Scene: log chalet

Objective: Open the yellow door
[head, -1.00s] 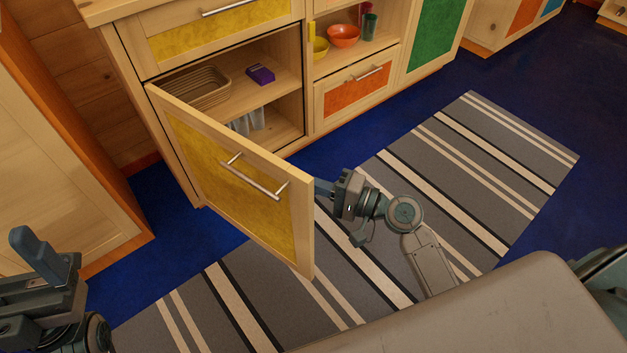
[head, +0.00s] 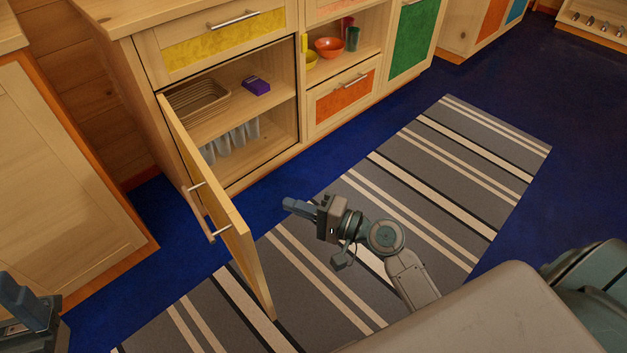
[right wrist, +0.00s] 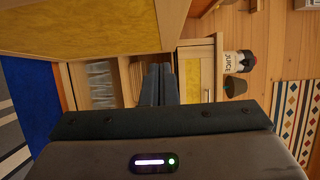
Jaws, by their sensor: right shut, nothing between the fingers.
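The yellow door (head: 234,239) stands swung wide open from the cabinet on its left-side hinge, its bar handle (head: 205,213) on the outer face at left. The open compartment shows a woven basket (head: 196,100), a purple box (head: 256,86) and a row of pale upright items (head: 232,139) below. My right gripper (head: 290,205) is shut and empty, to the right of the door and apart from it. In the right wrist view its shut fingers (right wrist: 159,85) point toward the cabinet. My left gripper (head: 18,302) is partly in view at lower left; its jaw state is unclear.
A yellow-front drawer (head: 225,38) sits above the compartment. An orange-front drawer (head: 343,97) and a green door (head: 411,38) are to the right. A striped rug (head: 430,190) lies on the blue floor (head: 330,165). A wooden cabinet (head: 65,190) stands at left.

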